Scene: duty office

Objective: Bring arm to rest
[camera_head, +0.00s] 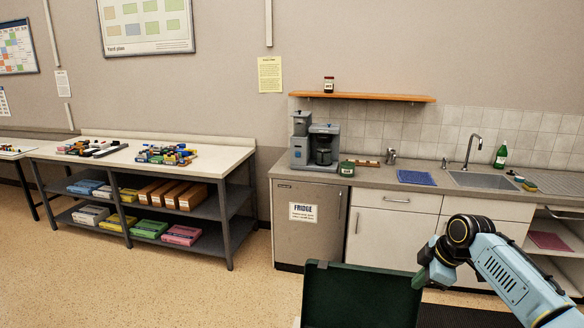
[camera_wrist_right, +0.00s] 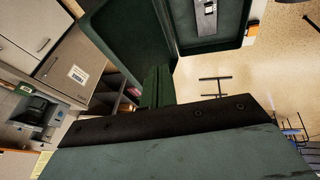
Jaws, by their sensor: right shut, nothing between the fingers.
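My right arm, light blue with black joints, comes in from the lower right in the head view. Its green right gripper (camera_head: 420,280) points down and to the left, beside the right edge of a dark green panel-like thing (camera_head: 355,295). In the wrist view the two green fingers of the right gripper (camera_wrist_right: 156,76) lie together with nothing between them. I cannot tell whether the gripper touches the panel. My left arm and gripper are not in view.
Dark green surfaces with a metal fitting (camera_wrist_right: 207,18) lie close beyond the fingers. The fridge (camera_head: 306,232), white cabinets (camera_head: 385,250) and counter (camera_head: 460,186) stand behind. A shelved table (camera_head: 225,160) is at left. Open floor (camera_head: 190,285) lies in front of it.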

